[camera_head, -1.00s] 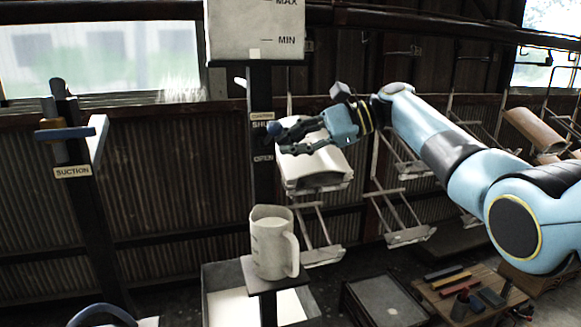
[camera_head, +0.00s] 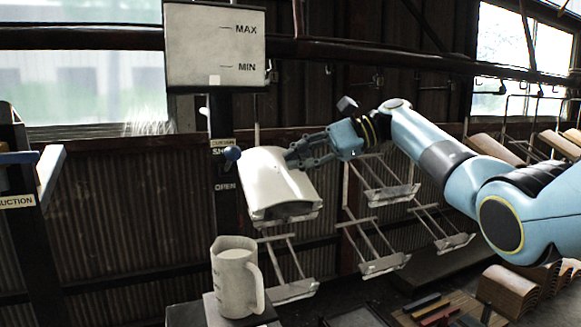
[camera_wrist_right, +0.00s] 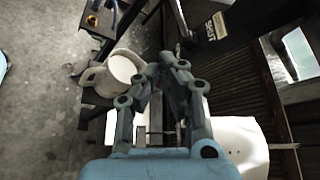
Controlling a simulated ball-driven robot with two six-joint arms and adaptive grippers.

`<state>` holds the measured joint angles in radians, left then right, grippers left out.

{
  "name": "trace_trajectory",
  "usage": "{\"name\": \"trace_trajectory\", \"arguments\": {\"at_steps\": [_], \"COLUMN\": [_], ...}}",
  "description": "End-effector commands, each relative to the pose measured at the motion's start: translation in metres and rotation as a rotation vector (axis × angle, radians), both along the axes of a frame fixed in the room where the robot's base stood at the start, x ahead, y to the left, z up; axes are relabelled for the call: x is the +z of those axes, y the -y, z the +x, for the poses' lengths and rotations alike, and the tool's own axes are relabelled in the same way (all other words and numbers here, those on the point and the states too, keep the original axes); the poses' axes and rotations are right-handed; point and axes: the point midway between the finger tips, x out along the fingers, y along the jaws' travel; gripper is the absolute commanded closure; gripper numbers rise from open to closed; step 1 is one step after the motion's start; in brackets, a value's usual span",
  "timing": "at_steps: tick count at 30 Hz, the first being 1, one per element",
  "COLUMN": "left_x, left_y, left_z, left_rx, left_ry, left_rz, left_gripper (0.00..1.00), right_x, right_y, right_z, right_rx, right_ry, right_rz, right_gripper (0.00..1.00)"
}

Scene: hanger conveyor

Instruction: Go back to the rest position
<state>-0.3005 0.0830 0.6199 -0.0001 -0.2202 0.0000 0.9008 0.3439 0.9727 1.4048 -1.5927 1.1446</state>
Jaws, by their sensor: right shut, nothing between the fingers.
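My right gripper (camera_head: 290,158) shows at the centre of the head view, with its arm coming in from the right. Its dark fingers are shut with nothing between them, just right of a lever's blue knob (camera_head: 232,153) and apart from it. They are in front of the top of a pale, curved piece (camera_head: 280,190) on a hanger. In the right wrist view the fingers (camera_wrist_right: 165,68) come together at the tips, close to the white jug in the picture. My left gripper is in neither current view.
A white jug (camera_head: 234,285) stands upright on a small stand below a tank marked MAX and MIN (camera_head: 215,45). It also shows in the wrist view (camera_wrist_right: 123,70). Empty hangers (camera_head: 380,264) hang at centre right. A SUCTION post (camera_head: 30,240) stands at left.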

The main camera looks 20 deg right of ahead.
Motion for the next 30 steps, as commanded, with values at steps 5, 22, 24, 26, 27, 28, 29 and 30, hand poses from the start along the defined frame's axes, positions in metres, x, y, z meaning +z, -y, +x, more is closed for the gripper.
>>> {"name": "trace_trajectory", "arguments": {"at_steps": [5, 22, 24, 26, 27, 28, 29, 30], "left_x": [0.0, -0.034, -0.041, -0.047, -0.051, -0.054, -0.057, -0.061], "left_y": [0.007, 0.002, 0.002, 0.002, 0.002, 0.002, 0.002, 0.002], "left_z": [0.0, 0.0, -0.001, -0.001, -0.001, -0.002, -0.002, -0.002], "left_rx": [0.003, 0.001, 0.001, 0.001, 0.001, 0.001, 0.001, 0.001], "left_ry": [0.0, -0.001, -0.001, -0.002, -0.002, -0.003, -0.003, -0.003], "left_rz": [-0.008, -0.003, -0.003, -0.003, -0.003, -0.003, -0.003, -0.003], "left_gripper": [1.0, 1.0, 1.0, 1.0, 1.0, 1.0, 1.0, 1.0], "right_x": [0.0, -0.209, -0.263, -0.309, -0.34, -0.363, -0.385, -0.414], "right_y": [0.0, -0.021, -0.025, -0.026, -0.027, -0.028, -0.028, -0.027], "right_z": [0.0, -0.071, -0.094, -0.115, -0.13, -0.142, -0.154, -0.172], "right_rx": [0.0, 0.011, -0.005, -0.022, -0.033, -0.04, -0.048, -0.056], "right_ry": [0.0, -0.292, -0.365, -0.415, -0.445, -0.465, -0.484, -0.505], "right_rz": [0.0, 0.001, -0.022, -0.052, -0.075, -0.094, -0.114, -0.145], "right_gripper": [1.0, 1.0, 1.0, 1.0, 1.0, 1.0, 1.0, 1.0]}}
